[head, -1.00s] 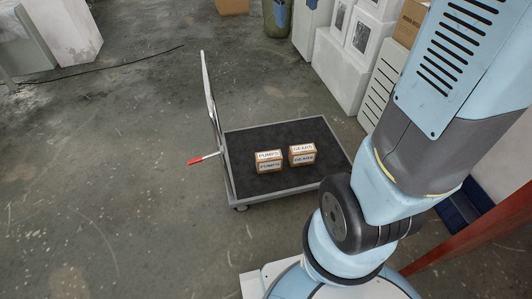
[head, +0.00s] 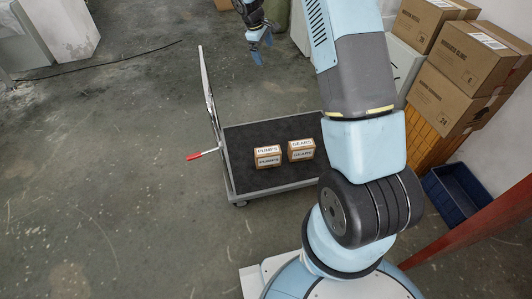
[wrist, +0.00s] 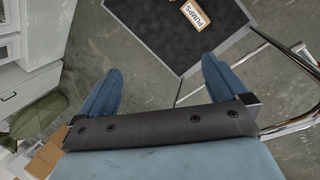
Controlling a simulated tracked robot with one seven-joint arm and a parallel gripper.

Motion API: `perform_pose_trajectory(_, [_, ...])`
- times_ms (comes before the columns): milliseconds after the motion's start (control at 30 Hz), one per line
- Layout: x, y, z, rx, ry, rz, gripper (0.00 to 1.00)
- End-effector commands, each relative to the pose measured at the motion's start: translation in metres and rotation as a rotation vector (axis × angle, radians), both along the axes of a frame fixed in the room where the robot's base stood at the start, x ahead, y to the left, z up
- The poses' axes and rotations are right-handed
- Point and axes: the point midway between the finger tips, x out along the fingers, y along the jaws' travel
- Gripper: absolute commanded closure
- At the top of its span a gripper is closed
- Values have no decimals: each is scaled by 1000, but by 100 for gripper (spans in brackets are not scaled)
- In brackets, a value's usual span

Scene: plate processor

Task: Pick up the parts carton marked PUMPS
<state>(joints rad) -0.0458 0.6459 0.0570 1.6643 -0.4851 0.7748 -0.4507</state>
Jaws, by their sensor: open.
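The parts carton marked PUMPS (head: 268,157) is a small brown box with white labels. It sits on the dark deck of a platform cart (head: 238,140), left of a like carton marked GEARS (head: 301,150), with a small gap between them. My gripper (head: 260,54) is open and empty, up beyond the cart's far edge in the head view. In the wrist view the blue fingers (wrist: 160,90) are spread wide over bare floor. The PUMPS carton (wrist: 195,14) shows there at the top edge, partly cut off, ahead of the fingers.
The cart's upright handle (head: 208,95) and a red-tipped lever (head: 194,156) stand on its left. Stacked brown cartons (head: 448,70) and a blue bin (head: 458,192) are at the right. The floor left of the cart is open.

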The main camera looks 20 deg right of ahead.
Motion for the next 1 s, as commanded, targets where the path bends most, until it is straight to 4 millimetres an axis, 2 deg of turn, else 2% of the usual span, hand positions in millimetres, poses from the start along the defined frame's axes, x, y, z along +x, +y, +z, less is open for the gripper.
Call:
perform_pose_trajectory(33, [8, 2, -22, -7, 19, 22, 0])
perform_pose_trajectory(200, [31, 6, -87, -35, 69, 101, 0])
perform_pose_trajectory(500, [53, 15, -213, -76, 160, 243, 0])
perform_pose_trajectory(767, [51, 21, -329, -104, 238, 366, 0])
perform_pose_trajectory(1000, [32, 24, -434, -123, 308, 477, 0])
